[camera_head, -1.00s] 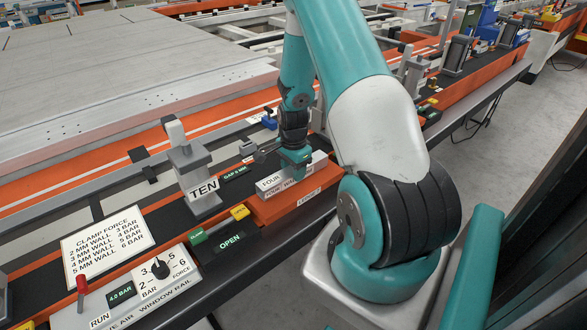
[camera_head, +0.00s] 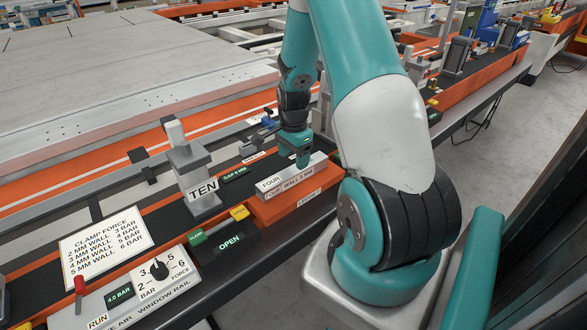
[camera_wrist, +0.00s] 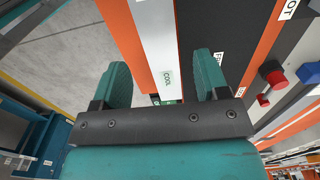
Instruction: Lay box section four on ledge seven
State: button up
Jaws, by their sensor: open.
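Box section four (camera_head: 291,174) is a pale grey bar with a label reading FOUR. It lies lengthwise on an orange ledge block (camera_head: 325,184), whose front label is too small to read surely. My gripper (camera_head: 302,164) is open at the bar's far part, pointing down. In the wrist view the bar (camera_wrist: 157,40) runs between the two spread fingers of my gripper (camera_wrist: 164,72), with gaps on both sides. I cannot tell whether the fingertips are just above the bar or still beside it.
A grey clamp post labelled TEN (camera_head: 197,180) stands left of the bar. A control panel (camera_head: 140,290) with a dial, a red lever and a 4.0 BAR display is at the lower left. A clamp force sign (camera_head: 107,245) stands behind it. A large grey panel table (camera_head: 90,60) lies beyond.

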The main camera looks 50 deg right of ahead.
aim_at(294, 170)
notch_tip(294, 170, up, 7)
jog(key=a+r+n+t+y, duration=0.1)
jog(key=a+r+n, duration=0.5)
jog(key=a, duration=0.6)
jog(key=a+r+n+y, duration=0.1)
jog(key=a+r+n, duration=0.3)
jog(key=a+n, duration=0.5)
jog(key=s+a+r+n+y, duration=0.1)
jog(key=s+a+r+n, duration=0.1)
jog(key=s+a+n, duration=0.4)
jog(key=s+a+r+n+g+y, duration=0.1)
jog(key=s+a+r+n, duration=0.2)
jog(key=s+a+n, duration=0.3)
jog(key=s+a, duration=0.3)
jog(key=a, duration=0.2)
jog(key=shift+s+a+r+n, duration=0.2)
jog(key=shift+r+n, duration=0.1)
jog(key=shift+n, duration=0.1)
